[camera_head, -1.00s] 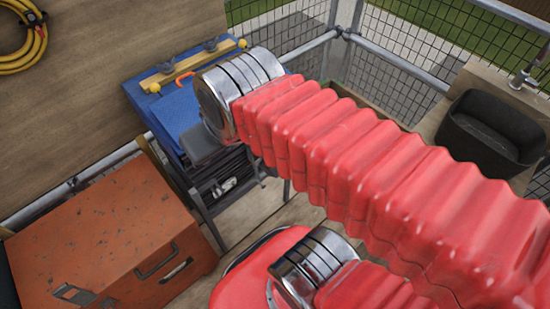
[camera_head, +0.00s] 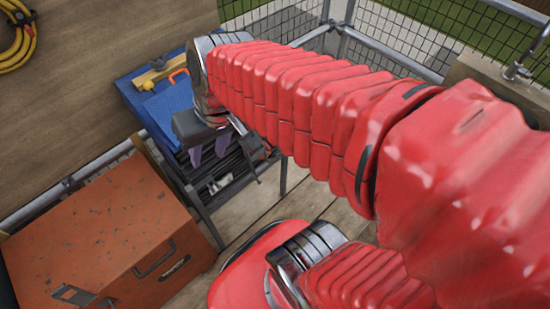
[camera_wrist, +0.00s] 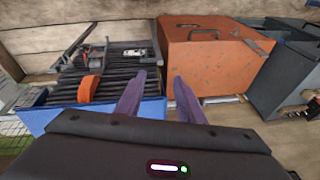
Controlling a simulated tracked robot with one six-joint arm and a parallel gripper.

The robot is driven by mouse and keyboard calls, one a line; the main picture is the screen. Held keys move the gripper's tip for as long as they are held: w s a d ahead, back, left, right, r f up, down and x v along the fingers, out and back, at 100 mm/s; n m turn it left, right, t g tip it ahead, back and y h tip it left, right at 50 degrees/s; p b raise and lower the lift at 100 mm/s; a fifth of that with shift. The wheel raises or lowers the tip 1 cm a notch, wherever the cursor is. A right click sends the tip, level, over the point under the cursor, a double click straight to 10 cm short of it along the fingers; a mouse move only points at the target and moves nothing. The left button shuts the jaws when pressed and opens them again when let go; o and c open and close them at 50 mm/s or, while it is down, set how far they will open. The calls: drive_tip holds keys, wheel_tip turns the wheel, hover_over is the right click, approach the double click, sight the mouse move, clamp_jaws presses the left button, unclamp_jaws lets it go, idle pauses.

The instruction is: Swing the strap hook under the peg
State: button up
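I cannot make out for certain which parts are the strap hook and the peg. On the blue surface (camera_head: 155,110), a wooden bar (camera_head: 160,73) carries a yellow knob (camera_head: 148,86), with an orange loop-shaped piece (camera_head: 179,76) beside it; the orange piece also shows in the wrist view (camera_wrist: 90,88), left of my fingers. My arm partly covers this area in the head view. My gripper (camera_head: 209,152) has two purple fingers, spread apart and empty in the wrist view (camera_wrist: 158,97). It hangs over the near end of the dark slatted rack (camera_head: 232,178), apart from the orange piece.
An orange toolbox (camera_head: 105,240) stands left of the rack and shows behind my fingers in the wrist view (camera_wrist: 215,62). Mesh fencing (camera_head: 280,30) with metal rails closes the far side.

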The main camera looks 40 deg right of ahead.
drive_tip(key=w+d+f+m+t+y, duration=0.1)
drive_tip(key=w+d+f+m+y, duration=0.3)
drive_tip(key=f, duration=0.3)
drive_tip(key=w+d+f+m+t+y, duration=0.2)
drive_tip(key=w+d+f+m, duration=0.15)
drive_tip(key=d+f, duration=0.3)
drive_tip(key=w+d+f+m+t+y, duration=0.1)
drive_tip(key=w+d+f+m+y, duration=0.15)
drive_tip(key=d+f+m, duration=0.4)
drive_tip(key=s+d+f+m+t+h, duration=0.1)
drive_tip(key=d+f+m+t+h, duration=0.2)
drive_tip(key=f, duration=0.4)
drive_tip(key=s+d+f+m+t+h, duration=0.1)
drive_tip(key=d+f+m+t, duration=0.15)
drive_tip(key=d+f, duration=0.4)
drive_tip(key=m+t+h, duration=0.2)
drive_tip(key=m+h, duration=0.4)
approach(273, 157)
drive_tip(key=v, duration=0.5)
drive_tip(key=shift+f+n, duration=0.15)
drive_tip(key=shift+n, duration=0.1)
drive_tip(key=shift+w, duration=0.15)
drive_tip(key=shift+x, duration=6.8)
drive_tip(key=shift+c, duration=0.5)
